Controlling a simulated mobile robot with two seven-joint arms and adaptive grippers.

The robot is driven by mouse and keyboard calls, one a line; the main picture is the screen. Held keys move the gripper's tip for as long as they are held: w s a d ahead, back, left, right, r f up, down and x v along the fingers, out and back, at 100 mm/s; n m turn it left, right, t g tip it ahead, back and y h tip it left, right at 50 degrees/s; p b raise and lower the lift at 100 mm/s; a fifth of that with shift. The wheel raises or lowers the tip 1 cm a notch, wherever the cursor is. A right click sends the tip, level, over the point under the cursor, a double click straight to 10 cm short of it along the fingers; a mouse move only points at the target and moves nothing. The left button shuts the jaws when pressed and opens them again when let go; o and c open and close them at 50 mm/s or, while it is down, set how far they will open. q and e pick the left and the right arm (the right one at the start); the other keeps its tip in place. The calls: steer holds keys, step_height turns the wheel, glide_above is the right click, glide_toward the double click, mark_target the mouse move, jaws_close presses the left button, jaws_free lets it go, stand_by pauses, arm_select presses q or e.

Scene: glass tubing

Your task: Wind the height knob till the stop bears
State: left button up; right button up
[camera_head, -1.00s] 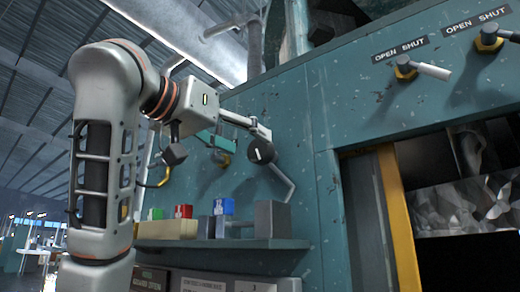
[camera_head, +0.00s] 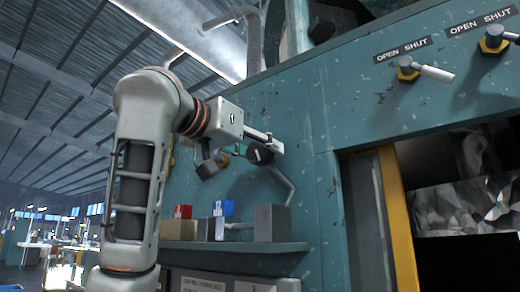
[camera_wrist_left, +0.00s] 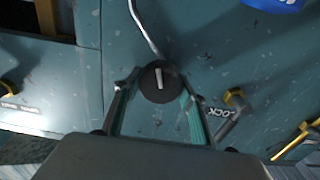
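The round black knob (camera_head: 260,154) with a white mark is on the front of the teal panel. In the left wrist view the knob (camera_wrist_left: 157,86) sits between the fingertips, its white mark close to upright. My left gripper (camera_wrist_left: 158,80) has one finger on each side of the knob, very near its rim; I cannot tell whether both fingers press on it. In the head view the left gripper (camera_head: 264,143) reaches the knob from the left, and its wrist partly hides the area. My right gripper is in neither view.
A bent grey rod (camera_head: 284,183) comes out beside the knob. Below, a shelf (camera_head: 225,246) carries small blocks and boxes. Handles marked OPEN SHUT (camera_head: 428,72) stick out at the upper right. A yellow-edged opening (camera_head: 398,215) is at the right.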

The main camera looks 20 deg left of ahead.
arm_select(q)
steer(key=m, duration=0.3)
steer(key=shift+m, duration=0.3)
steer(key=shift+s+d+m+p, duration=0.1)
steer(key=shift+m+p, duration=0.5)
steer(key=shift+m, duration=1.4)
steer(key=o, duration=1.1)
steer(key=v, duration=1.2)
